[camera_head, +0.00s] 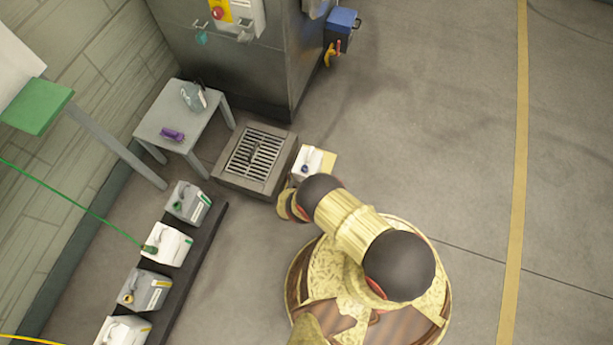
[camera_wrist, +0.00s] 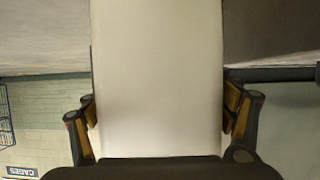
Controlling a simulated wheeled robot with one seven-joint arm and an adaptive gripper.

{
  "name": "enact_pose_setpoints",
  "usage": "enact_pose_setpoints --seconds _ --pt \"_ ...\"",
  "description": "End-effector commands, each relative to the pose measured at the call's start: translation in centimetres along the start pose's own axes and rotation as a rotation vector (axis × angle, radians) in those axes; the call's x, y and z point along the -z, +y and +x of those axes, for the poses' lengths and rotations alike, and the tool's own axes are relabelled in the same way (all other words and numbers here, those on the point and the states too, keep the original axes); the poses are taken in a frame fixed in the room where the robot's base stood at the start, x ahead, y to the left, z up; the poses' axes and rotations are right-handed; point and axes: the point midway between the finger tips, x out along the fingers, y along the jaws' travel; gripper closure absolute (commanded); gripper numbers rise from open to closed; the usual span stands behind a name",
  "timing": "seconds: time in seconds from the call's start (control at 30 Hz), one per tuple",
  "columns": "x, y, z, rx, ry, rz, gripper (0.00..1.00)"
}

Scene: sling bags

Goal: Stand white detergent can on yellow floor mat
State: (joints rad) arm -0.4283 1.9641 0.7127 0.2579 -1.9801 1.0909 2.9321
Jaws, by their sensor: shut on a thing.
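The white detergent can (camera_head: 312,158) shows in the head view just past my arm, with a dark cap on its near side. It looks upright. In the head view my arm hides the fingers.
A floor drain with a grate (camera_head: 238,178) lies directly left of the can. A grey table (camera_head: 151,122) holds a purple item and a grey container. Several cans stand on a low dark rack (camera_head: 190,285). A metal cabinet (camera_head: 262,70) stands behind. The floor (camera_head: 440,130) at right is clear.

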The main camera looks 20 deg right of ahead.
Motion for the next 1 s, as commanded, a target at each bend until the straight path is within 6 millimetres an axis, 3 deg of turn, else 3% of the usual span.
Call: enact_pose_setpoints --seconds 0.2,0.43,0.47,0.73,1.0 --pt "-3.0 0.1 1.4 -0.001 0.000 -0.001 0.52" --pt "-2.9 0.0 1.3 -0.001 0.001 0.000 0.52" --pt "-2.9 0.1 1.3 -0.001 0.000 -0.001 0.15" --pt "-3.0 0.1 1.3 -0.001 -0.001 -0.001 0.00" --pt "-3.0 0.1 1.3 -0.001 -0.001 -0.001 0.00"
